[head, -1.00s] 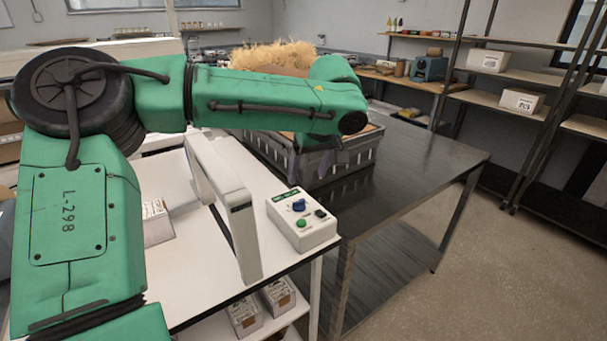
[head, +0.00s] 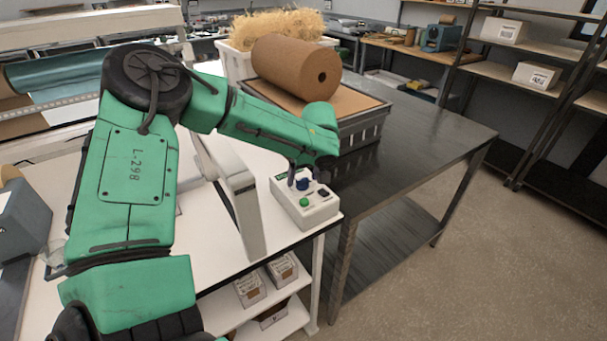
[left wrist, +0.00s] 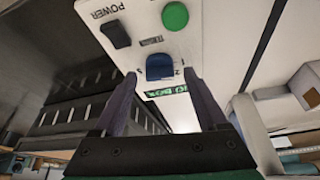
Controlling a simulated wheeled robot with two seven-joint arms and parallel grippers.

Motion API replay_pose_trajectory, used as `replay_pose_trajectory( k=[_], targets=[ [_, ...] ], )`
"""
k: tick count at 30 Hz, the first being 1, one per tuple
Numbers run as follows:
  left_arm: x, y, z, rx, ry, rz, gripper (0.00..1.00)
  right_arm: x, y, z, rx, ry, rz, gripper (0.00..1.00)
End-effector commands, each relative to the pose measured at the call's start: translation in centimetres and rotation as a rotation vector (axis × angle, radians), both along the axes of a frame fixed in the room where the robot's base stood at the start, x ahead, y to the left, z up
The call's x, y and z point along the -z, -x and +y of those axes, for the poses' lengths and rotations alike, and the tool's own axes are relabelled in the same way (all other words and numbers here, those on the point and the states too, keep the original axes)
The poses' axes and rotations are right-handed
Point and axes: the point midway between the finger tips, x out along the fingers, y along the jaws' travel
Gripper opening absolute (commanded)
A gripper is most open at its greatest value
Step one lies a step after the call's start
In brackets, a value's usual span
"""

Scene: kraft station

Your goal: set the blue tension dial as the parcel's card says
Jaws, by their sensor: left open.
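The blue tension dial (head: 303,184) is on the top face of a white control box (head: 318,213), beside a green button (head: 304,202) and a black power switch (head: 323,192). In the left wrist view the dial (left wrist: 160,67) lies ahead of and between the two fingertips. My left gripper (head: 306,176) is right above the box, open and empty, with its fingers (left wrist: 158,82) on either side of the dial; I cannot tell whether they touch it. Markings around the dial are mostly hidden or too small to read. The parcel's card cannot be read here.
A white arch-shaped frame (head: 241,205) stands on the white table just left of the control box. A dark metal table (head: 420,135) bears a grey crate (head: 362,128) and a brown paper roll (head: 290,66). Small boxes (head: 250,288) sit on the shelf below.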

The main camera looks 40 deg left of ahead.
Motion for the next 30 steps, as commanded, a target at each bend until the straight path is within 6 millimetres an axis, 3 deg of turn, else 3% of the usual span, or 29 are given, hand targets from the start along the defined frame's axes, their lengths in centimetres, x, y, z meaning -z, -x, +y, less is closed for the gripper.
replay_pose_trajectory(
  k=[4, 5, 10, 20, 30],
  targets=[
    [0.00, 0.00, 0.01, 0.000, 0.000, 0.000, 0.75, 0.09, 0.57, -0.03, -0.001, 0.001, 0.009, 0.50],
    [-0.01, 0.00, 0.00, 0.000, 0.000, 0.000, 0.67, 0.11, 0.70, -0.06, -0.001, 0.001, 0.011, 0.50],
    [-0.03, 0.00, 0.00, -0.001, 0.000, 0.000, 0.02, 0.11, 0.92, -0.27, -0.002, 0.005, 0.015, 0.50],
    [-0.04, 0.02, 0.03, 0.025, -0.001, -0.001, 0.00, 0.15, 0.93, -0.75, -0.003, 0.011, 0.016, 0.50],
    [-0.07, 0.13, 0.10, 0.206, 0.001, -0.002, 0.00, 0.36, 0.91, -0.83, -0.003, 0.012, 0.016, 0.50]
  ],
)
